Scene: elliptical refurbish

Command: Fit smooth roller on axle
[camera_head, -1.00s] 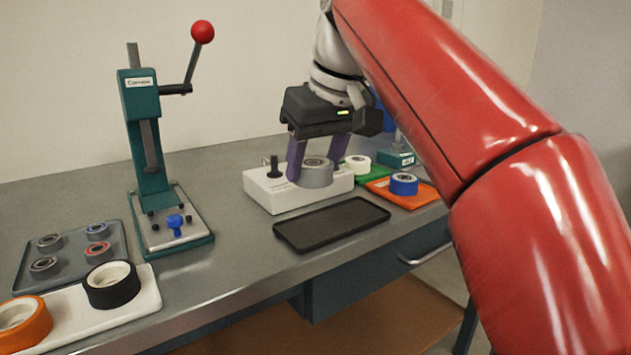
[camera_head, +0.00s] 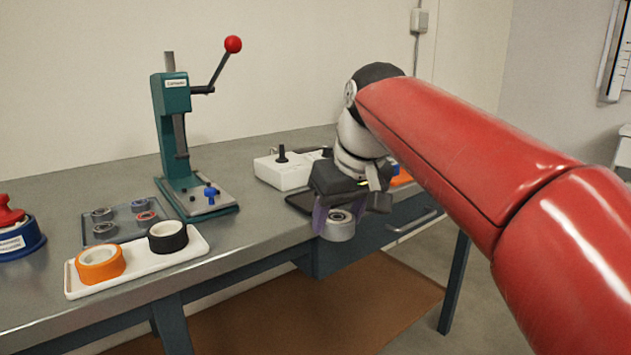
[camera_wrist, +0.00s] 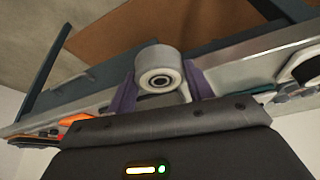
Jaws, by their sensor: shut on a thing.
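My gripper (camera_head: 338,222) is shut on a smooth grey roller (camera_head: 340,228), with a purple finger on each side of it. The roller is in the air in front of the bench's front edge. In the wrist view the grey roller (camera_wrist: 160,70) sits between the two purple fingers, and its pale end face with a dark-ringed bore shows. The white base with an upright black axle (camera_head: 282,160) stands at the back of the bench, behind and left of my gripper. Its right part is hidden behind my gripper.
A green press (camera_head: 172,120) with a red-knobbed lever stands left of the axle base. A white tray (camera_head: 190,252) holds an orange and a black roller. A grey tray (camera_head: 118,228) holds several small bearings. A dark tray (camera_head: 300,201) lies partly behind my gripper.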

